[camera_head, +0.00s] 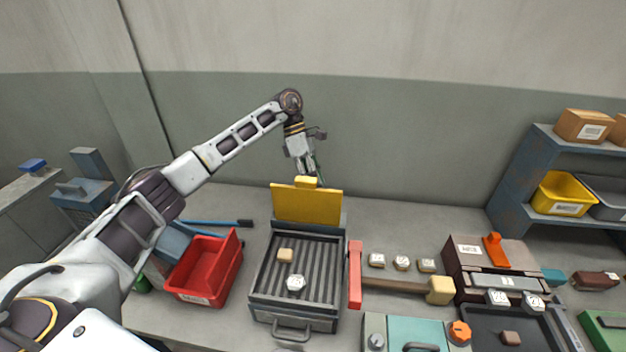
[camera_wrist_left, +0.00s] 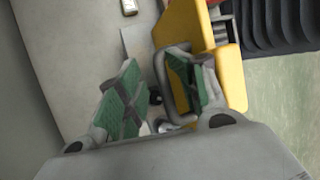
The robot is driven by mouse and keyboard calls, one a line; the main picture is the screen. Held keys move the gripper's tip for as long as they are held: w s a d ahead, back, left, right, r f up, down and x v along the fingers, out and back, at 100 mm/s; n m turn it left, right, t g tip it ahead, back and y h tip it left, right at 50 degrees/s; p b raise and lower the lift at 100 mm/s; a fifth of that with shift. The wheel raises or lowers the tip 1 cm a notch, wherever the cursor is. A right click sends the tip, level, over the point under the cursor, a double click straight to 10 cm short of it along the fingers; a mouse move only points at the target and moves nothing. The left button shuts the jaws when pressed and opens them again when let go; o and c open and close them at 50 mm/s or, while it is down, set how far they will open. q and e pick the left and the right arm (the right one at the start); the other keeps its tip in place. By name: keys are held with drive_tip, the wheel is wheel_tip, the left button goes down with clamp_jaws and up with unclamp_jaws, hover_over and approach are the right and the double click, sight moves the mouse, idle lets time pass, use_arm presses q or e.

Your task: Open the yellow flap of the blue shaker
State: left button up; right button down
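The blue shaker (camera_head: 340,262) is a blue-grey tray with a ribbed dark floor and a front handle. Its yellow flap (camera_head: 307,207) stands upright at the back edge, with a yellow tab on top. The flap also shows in the left wrist view (camera_wrist_left: 233,75). A tan block (camera_head: 286,255) and a pale hexagonal piece (camera_head: 296,283) lie on the ribs. My left gripper (camera_head: 308,171) is just behind and above the flap. Its green-padded fingers (camera_wrist_left: 158,90) are apart and hold nothing, with the right finger close beside the flap. My right gripper is out of view.
A red bin (camera_head: 206,268) stands left of the shaker. A mallet (camera_head: 400,287), with a red bar (camera_head: 355,275) beside it, lies to the right. Several small labelled pieces lie behind it. A shelf (camera_head: 520,200) with bins stands far right. The wall is behind.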

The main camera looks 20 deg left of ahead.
use_arm(q)
drive_tip(key=v, duration=1.2)
idle(0.7)
